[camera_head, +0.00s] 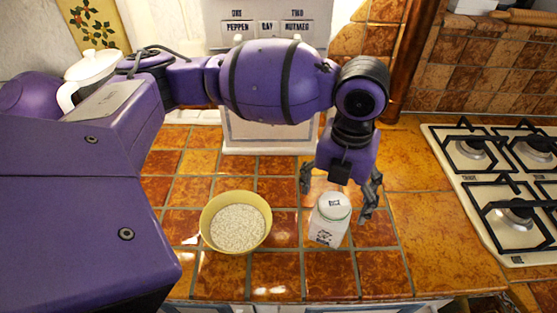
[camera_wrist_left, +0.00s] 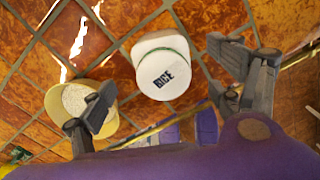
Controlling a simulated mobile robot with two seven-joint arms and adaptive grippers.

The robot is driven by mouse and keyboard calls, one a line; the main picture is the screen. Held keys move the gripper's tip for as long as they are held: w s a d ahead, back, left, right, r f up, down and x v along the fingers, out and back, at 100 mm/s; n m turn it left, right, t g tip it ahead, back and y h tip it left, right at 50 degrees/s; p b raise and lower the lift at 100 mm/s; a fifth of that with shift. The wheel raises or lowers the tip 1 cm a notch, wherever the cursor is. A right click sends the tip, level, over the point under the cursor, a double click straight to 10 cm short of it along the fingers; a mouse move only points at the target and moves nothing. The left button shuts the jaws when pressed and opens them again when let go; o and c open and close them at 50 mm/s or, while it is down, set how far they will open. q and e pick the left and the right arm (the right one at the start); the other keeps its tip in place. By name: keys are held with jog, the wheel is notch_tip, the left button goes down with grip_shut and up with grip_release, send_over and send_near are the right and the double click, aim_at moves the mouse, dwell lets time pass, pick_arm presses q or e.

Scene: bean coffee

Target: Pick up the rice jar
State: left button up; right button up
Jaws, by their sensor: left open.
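The rice jar (camera_head: 328,222) is white with a round lid lettered RICE, standing upright on the tiled counter. In the left wrist view the jar (camera_wrist_left: 161,66) lies between and beyond the two fingers. My left gripper (camera_head: 340,190) is open above and just behind the jar, one finger on each side of it in the picture. Its fingers also show in the left wrist view (camera_wrist_left: 170,100), spread wide with nothing between the tips. I cannot tell whether a finger touches the jar. My right gripper is in neither view.
A yellow bowl of rice (camera_head: 262,226) stands left of the jar, close to the left finger in the wrist view. A white gas stove (camera_head: 455,186) is at the right. A white cabinet (camera_head: 250,132) stands behind. Tiles right of the jar are clear.

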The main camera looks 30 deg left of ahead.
pick_arm(q)
jog(key=f, duration=0.7)
jog(key=shift+s+d+f, duration=0.2)
jog(key=shift+s+f, duration=0.05)
jog(key=shift+f, duration=0.1)
jog(key=shift+w+r, duration=0.1)
jog(key=shift+r, duration=0.05)
jog(key=c, duration=1.6)
